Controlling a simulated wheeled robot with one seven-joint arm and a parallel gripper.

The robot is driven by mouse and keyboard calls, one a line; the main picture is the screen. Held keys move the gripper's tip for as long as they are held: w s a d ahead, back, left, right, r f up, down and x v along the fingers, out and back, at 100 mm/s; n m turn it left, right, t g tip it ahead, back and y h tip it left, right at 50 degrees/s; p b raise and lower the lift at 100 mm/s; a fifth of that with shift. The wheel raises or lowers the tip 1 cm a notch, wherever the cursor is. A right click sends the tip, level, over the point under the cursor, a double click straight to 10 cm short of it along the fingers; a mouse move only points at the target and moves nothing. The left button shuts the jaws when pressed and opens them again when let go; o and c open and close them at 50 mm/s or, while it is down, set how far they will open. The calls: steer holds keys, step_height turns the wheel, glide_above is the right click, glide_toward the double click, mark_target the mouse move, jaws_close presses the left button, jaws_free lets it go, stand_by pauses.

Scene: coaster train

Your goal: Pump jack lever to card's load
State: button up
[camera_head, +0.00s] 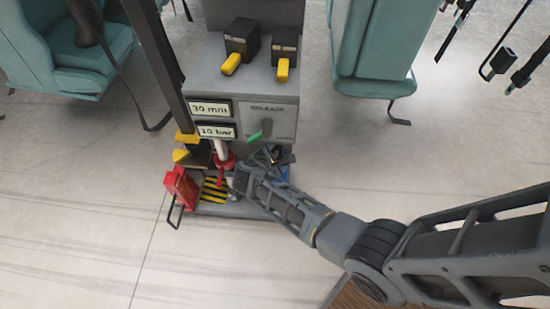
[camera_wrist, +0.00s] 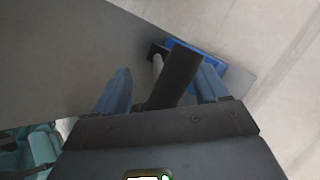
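In the wrist view, the two fingers of my gripper (camera_wrist: 162,90) stand apart on either side of a thick dark handle (camera_wrist: 174,78), likely the jack lever. A gap shows beside the left finger; the handle is closer to the right finger. A blue base (camera_wrist: 212,58) lies beyond it. In the head view, my gripper (camera_head: 258,170) is low at the front of the grey machine (camera_head: 272,112), and my arm hides most of the lever. One display reads "30 mm" (camera_head: 210,108); another appears to read "10 bar" (camera_head: 216,131). I cannot identify a card.
A green switch (camera_head: 260,130) is on the machine's front. Two black blocks with yellow handles (camera_head: 231,62) (camera_head: 283,70) stand on top. A red box (camera_head: 181,187) stands left of a yellow-black striped plate (camera_head: 214,190). Teal seats (camera_head: 375,50) flank the machine; the floor at left is clear.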

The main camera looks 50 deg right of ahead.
steer(key=p+v, duration=0.2)
steer(key=v, duration=0.6)
steer(key=shift+p, duration=0.35)
